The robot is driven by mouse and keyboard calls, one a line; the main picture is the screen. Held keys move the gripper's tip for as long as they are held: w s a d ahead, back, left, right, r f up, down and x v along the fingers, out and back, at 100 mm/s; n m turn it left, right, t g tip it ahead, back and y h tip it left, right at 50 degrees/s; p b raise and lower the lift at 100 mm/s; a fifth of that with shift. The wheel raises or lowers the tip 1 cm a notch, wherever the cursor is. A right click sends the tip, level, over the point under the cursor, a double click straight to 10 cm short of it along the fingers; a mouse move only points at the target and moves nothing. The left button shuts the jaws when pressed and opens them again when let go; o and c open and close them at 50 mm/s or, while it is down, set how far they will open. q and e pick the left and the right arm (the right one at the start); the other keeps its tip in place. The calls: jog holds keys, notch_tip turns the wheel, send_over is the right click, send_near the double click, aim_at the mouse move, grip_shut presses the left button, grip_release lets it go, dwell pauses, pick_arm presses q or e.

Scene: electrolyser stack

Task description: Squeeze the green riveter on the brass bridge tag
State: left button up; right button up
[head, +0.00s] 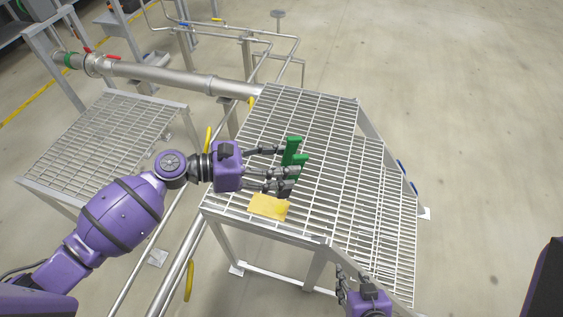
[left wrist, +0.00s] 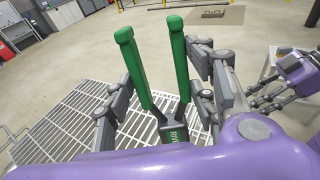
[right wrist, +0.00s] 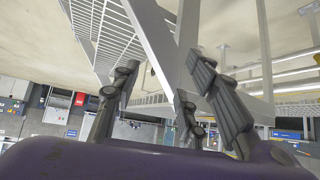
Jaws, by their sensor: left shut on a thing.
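The green riveter (head: 293,150) is in my left gripper (head: 282,168), over the front part of the grating table. In the left wrist view its two green handles (left wrist: 132,65) stand spread apart between the fingers (left wrist: 165,88), joined at a dark, lettered body (left wrist: 175,133). The yellow brass bridge tag (head: 266,207) lies at the table's front edge, just below the riveter's dark lower end. I cannot tell whether they touch. My right gripper (head: 349,287) is open and empty, low beside the table; its spread fingers show in the right wrist view (right wrist: 165,85).
The grating table (head: 320,120) is otherwise clear. A lower grating platform (head: 100,130) stands to the left. A steel pipe (head: 165,77) with red and green fittings runs behind, and pipes with yellow handles (head: 189,280) pass under my left arm.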

pick_arm(q)
jog(key=shift+f+b, duration=1.15)
jog(key=shift+f, duration=1.55)
jog(key=shift+f+b, duration=0.8)
jog(key=shift+f, duration=0.7)
pick_arm(e)
jog(key=f, duration=0.1)
jog(key=s+d+f, duration=0.1)
jog(key=s+f, duration=0.1)
jog(key=f, duration=0.1)
jog(key=shift+d, duration=0.2)
jog(key=shift+s+f, duration=0.1)
jog(key=shift+s, duration=0.05)
pick_arm(q)
jog(key=shift+o, duration=0.2)
pick_arm(e)
jog(key=shift+w+a+r, duration=0.2)
jog(key=shift+r, duration=0.05)
pick_arm(q)
grip_shut()
jog(key=shift+f, duration=0.1)
pick_arm(e)
jog(key=shift+s+d, duration=0.1)
jog(key=shift+d, duration=0.05)
pick_arm(q)
jog(key=shift+f, duration=0.1)
